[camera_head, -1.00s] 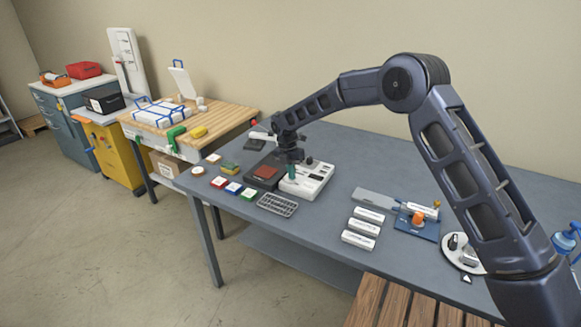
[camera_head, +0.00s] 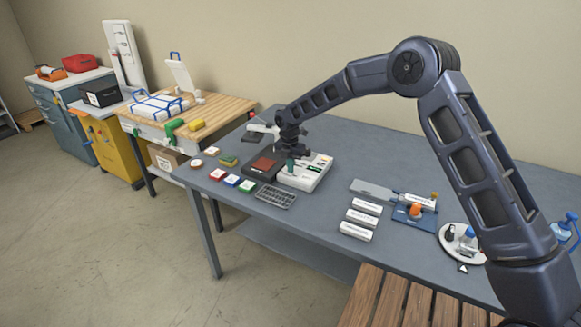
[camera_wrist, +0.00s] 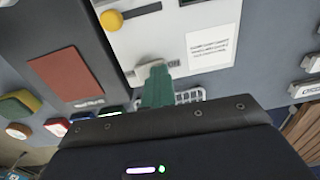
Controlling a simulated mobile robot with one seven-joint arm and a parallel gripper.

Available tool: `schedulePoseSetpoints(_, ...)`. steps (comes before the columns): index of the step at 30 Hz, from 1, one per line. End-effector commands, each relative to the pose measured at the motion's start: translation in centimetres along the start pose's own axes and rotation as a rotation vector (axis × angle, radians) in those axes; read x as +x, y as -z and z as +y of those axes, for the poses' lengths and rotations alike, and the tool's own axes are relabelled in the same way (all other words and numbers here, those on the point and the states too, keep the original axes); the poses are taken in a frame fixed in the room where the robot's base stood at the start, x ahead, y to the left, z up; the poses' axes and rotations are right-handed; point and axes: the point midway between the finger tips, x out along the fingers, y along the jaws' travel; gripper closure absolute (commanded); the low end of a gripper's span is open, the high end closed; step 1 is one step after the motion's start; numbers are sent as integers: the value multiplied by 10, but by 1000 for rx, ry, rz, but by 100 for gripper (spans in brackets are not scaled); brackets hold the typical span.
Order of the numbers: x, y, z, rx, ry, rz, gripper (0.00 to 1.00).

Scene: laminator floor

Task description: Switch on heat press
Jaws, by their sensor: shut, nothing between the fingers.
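A white machine (camera_head: 312,176) stands on the blue-grey table, beside a dark unit with a red-brown pad (camera_head: 263,164). I cannot tell for sure which part is named the heat press. In the wrist view the white machine (camera_wrist: 178,38) shows a yellow knob (camera_wrist: 111,20), a slot, a printed label (camera_wrist: 211,47) and a light grey switch-like piece (camera_wrist: 152,69). My gripper (camera_head: 291,166) is shut and empty, over the left side of the white machine. Its green fingertips (camera_wrist: 157,89) overlap the grey piece in the wrist view; whether they touch it is unclear.
Red, blue and green blocks (camera_head: 232,180) and a grey grid tray (camera_head: 275,197) lie in front. White packs (camera_head: 360,218), a blue stand (camera_head: 414,220) and a round white tray (camera_head: 459,252) stand to the right. A wooden bench (camera_head: 190,112) is at left.

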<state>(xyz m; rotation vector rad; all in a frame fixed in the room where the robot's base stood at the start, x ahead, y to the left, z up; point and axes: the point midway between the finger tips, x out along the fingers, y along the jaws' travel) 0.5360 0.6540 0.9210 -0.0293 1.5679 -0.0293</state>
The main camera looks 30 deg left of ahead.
Motion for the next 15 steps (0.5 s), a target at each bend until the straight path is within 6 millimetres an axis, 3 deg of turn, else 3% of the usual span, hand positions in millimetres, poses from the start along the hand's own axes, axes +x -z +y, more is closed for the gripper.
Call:
schedulePoseSetpoints(1,8,0,-2,1,8,3,100)
schedulePoseSetpoints(15,6,1,14,-1,6,4,100)
